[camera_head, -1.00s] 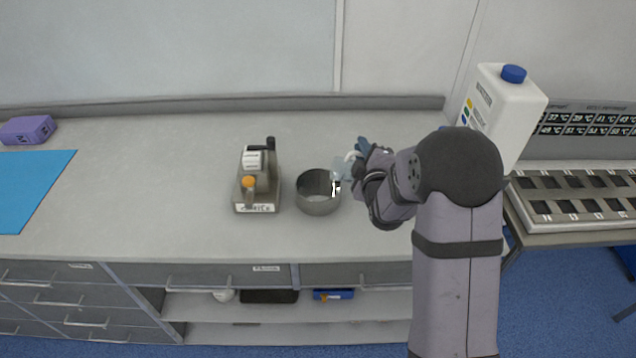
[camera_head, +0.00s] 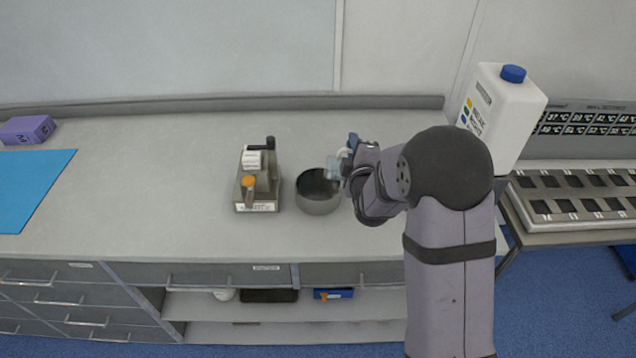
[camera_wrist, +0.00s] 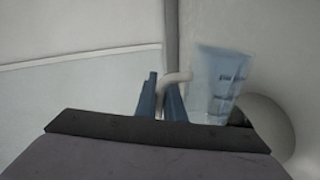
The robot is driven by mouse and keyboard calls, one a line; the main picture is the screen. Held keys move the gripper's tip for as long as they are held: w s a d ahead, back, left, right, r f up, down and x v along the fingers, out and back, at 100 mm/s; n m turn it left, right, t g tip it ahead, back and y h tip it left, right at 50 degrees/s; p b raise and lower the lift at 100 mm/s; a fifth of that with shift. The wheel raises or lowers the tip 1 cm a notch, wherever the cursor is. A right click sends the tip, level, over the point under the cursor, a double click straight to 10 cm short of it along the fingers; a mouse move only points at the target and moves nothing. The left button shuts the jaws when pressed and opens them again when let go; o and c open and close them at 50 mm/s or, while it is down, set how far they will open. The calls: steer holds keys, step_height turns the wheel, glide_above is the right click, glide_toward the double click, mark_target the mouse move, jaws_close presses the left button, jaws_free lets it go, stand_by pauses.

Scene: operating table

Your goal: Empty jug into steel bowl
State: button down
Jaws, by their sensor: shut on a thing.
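The steel bowl (camera_head: 318,203) stands upright on the bench, and its inside looks dark; I cannot tell whether it holds liquid. The clear, pale-blue jug (camera_head: 333,170) is above the bowl's right rim, partly hidden by my arm. In the wrist view the jug (camera_wrist: 215,85) shows dark measuring marks, and its pale handle is between my blue fingers. My gripper (camera_wrist: 161,98) is shut on that handle. It also shows in the head view (camera_head: 350,154), right of the jug. Its tilt and contents are unclear.
A small device with an orange knob (camera_head: 249,182) stands just left of the bowl. A white bottle with a blue cap (camera_head: 506,108) and a slotted tray rack (camera_head: 575,195) are at the right. A blue mat (camera_head: 35,185) and purple box (camera_head: 27,130) lie far left.

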steer(key=shift+a+r+n+h+p, duration=0.4)
steer(key=shift+a+r+n+p, duration=0.4)
steer(key=shift+a+n, duration=0.35)
stand_by(1.5)
steer(key=shift+d+f+m+y+b, duration=0.2)
steer(key=shift+d+f+m+b, duration=0.1)
steer(key=shift+d+m+b, duration=0.15)
steer(key=shift+d+f+m+y+b, duration=0.2)
steer(key=shift+d+f+m+b, duration=0.1)
steer(key=shift+d+m, duration=0.2)
